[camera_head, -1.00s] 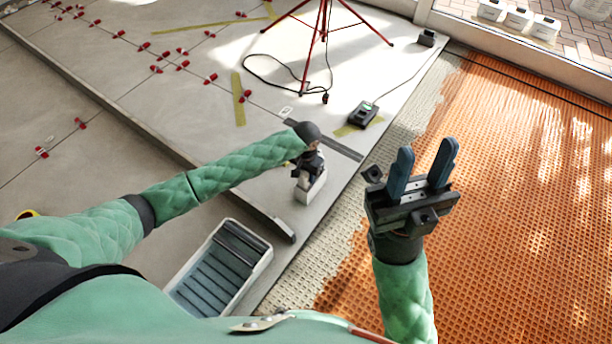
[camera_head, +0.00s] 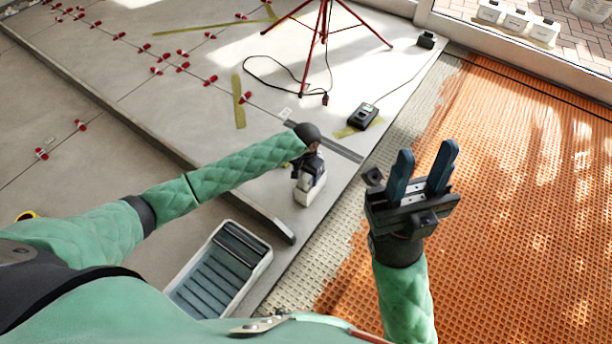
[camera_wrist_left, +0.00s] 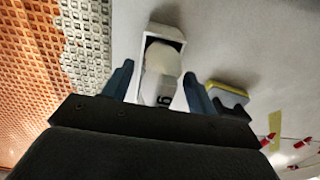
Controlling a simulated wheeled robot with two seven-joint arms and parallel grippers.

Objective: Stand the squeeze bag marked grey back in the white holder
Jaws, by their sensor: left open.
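The white holder (camera_head: 312,193) stands on the pale slab near its edge, below my left gripper (camera_head: 308,168). In the left wrist view, the holder (camera_wrist_left: 148,40) is an open white box. The pale squeeze bag (camera_wrist_left: 160,72) stands in it, tilted a little, with a dark letter mark only partly readable. My left gripper's blue fingers are open, one on each side of the bag, with gaps visible. The bag is mostly hidden in the head view. My right gripper (camera_head: 424,165) is raised over the orange mat, open and empty, fingers pointing up.
A grey and yellow sponge (camera_wrist_left: 228,92) lies beside the holder. A white tub with a ribbed blue-grey inside (camera_head: 260,262) stands at the slab's near edge. A red tripod (camera_head: 320,40), cable and black charger (camera_head: 363,115) are farther back. Red clips line the tile joints.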

